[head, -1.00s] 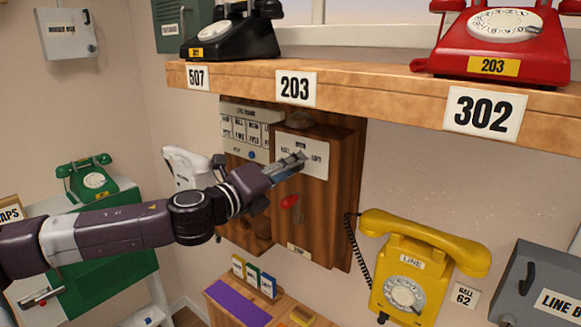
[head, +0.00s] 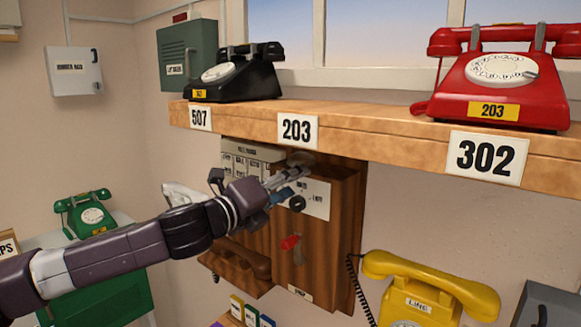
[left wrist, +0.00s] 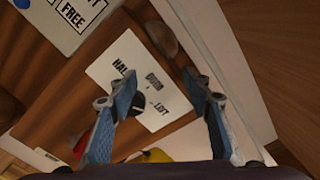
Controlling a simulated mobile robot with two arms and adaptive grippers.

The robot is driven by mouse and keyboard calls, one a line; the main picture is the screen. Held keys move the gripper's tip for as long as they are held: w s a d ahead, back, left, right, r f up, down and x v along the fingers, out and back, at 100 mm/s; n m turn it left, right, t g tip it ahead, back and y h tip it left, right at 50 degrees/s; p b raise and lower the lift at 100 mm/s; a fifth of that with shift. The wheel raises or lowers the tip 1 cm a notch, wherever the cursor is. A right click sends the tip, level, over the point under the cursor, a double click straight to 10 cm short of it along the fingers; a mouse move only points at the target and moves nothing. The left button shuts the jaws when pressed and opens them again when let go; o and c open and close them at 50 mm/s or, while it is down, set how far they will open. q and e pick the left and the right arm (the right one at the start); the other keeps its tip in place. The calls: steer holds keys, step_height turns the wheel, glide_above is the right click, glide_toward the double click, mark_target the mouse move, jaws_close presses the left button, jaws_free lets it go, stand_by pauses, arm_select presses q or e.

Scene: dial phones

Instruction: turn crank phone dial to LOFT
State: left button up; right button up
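The wooden crank phone (head: 337,225) hangs on the wall below the shelf. Its white dial plate (head: 318,200) carries a round black dial knob (head: 297,203) and printed words, LOFT on the right. My left gripper (head: 291,181) is at the plate's upper left, just above the knob, seemingly apart from it. In the left wrist view its blue fingers (left wrist: 160,90) are spread with nothing between them. The knob (left wrist: 138,104) is partly hidden there behind the left finger, and the plate (left wrist: 150,75) shows HALL and LOFT. The knob's pointing direction is unclear. My right gripper is out of view.
The wooden shelf (head: 380,140) overhangs closely above, bearing a black phone (head: 236,76) and a red phone (head: 500,72). A yellow phone (head: 425,290) hangs at lower right.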

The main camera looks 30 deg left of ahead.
arm_select(q)
step_height(320, 180, up, 5)
steer(key=shift+s+d+f, duration=0.1)
steer(key=shift+d+f, duration=0.05)
steer(key=shift+f, duration=0.05)
steer(key=shift+d, duration=0.1)
stand_by(0.6)
